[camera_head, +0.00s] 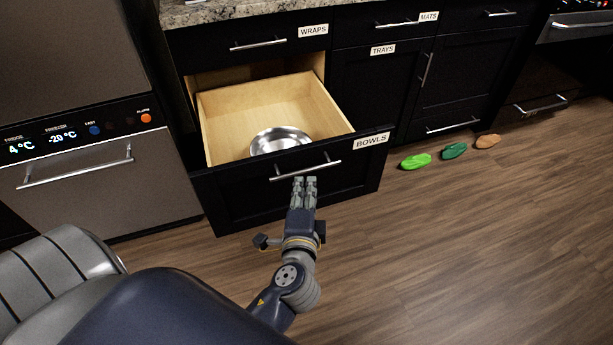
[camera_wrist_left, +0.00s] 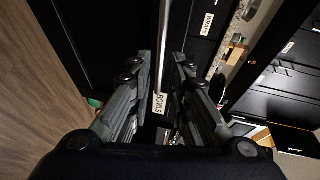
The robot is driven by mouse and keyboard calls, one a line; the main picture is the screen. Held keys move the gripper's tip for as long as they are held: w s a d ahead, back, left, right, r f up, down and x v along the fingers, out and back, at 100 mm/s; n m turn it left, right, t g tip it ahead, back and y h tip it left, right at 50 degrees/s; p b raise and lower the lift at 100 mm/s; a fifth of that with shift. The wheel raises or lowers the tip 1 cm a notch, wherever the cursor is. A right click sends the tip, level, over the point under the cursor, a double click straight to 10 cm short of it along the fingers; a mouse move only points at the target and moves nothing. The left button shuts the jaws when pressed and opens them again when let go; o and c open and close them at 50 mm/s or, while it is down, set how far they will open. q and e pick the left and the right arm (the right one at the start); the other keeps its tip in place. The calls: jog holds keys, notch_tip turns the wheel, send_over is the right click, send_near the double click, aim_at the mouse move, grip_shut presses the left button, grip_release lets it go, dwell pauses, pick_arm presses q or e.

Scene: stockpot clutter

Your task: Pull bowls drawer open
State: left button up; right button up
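The bowls drawer (camera_head: 236,200) is pulled well out of the black cabinet, and its light wooden inside shows. Its front carries a BOWLS label (camera_head: 370,141), also seen in the left wrist view (camera_wrist_left: 159,104), and a metal bar handle (camera_head: 325,164). A shiny metal bowl (camera_head: 280,139) sits inside. My left gripper (camera_head: 305,181) is just in front of the handle. In the left wrist view its two fingers (camera_wrist_left: 162,62) stand apart, with the handle bar (camera_wrist_left: 163,38) lined up between them; I see no finger closed on it. My right gripper is not in view.
The WRAPS drawer (camera_head: 270,45) above and the TRAYS door (camera_head: 372,85) beside are shut. A fridge-freezer front (camera_head: 100,180) stands at left. Light green (camera_head: 416,161), dark green (camera_head: 454,151) and orange (camera_head: 487,141) objects lie on the floor at right. The wooden floor in front is clear.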

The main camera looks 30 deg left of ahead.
pick_arm(q)
jog(key=shift+v, duration=2.1)
jog(key=shift+f, duration=0.1)
